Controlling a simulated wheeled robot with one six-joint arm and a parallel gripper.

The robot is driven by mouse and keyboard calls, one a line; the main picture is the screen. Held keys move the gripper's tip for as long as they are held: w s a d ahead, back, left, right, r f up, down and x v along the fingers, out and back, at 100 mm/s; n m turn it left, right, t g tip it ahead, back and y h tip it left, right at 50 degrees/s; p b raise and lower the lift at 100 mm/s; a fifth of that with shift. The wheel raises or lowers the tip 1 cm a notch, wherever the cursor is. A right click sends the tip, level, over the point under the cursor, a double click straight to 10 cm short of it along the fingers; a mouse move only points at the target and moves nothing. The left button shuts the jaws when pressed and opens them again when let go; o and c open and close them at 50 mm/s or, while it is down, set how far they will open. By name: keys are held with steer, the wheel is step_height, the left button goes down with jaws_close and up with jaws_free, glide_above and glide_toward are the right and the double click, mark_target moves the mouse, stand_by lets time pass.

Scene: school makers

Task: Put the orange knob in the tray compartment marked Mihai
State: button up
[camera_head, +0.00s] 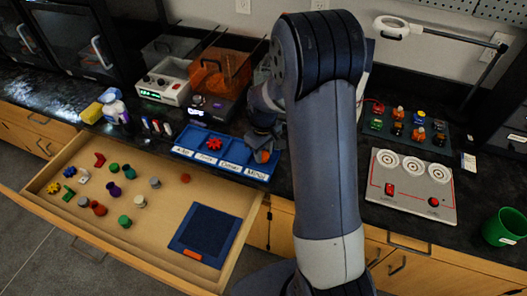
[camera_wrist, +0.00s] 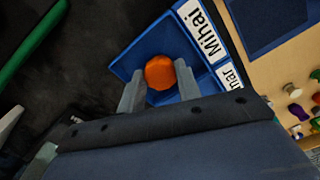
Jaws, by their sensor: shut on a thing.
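The orange knob (camera_wrist: 159,72) is between the two grey fingers of my gripper (camera_wrist: 159,86) in the wrist view. My gripper is shut on it. The blue tray (camera_wrist: 128,62) lies beneath, and the knob appears over the compartment beside the white label Mihai (camera_wrist: 204,28). I cannot tell whether the knob touches the compartment floor. In the head view, the tray (camera_head: 184,152) lies on the dark counter with its labels along the front. My gripper (camera_head: 263,156) is at its right end compartment, partly hidden by my arm.
A red gear (camera_head: 214,144) lies in another tray compartment. Below the counter, an open wooden drawer (camera_head: 150,250) holds several small coloured parts and a dark blue mat (camera_head: 207,232). An orange-topped machine (camera_head: 218,78) stands behind the tray. A green cup (camera_head: 504,228) stands far right.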

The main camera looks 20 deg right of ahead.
mark_target(264, 155)
steer(key=shift+f, duration=0.25)
steer(key=o, duration=0.9)
steer(key=shift+o, duration=0.2)
steer(key=shift+r, duration=0.1)
step_height(264, 155, up, 12)
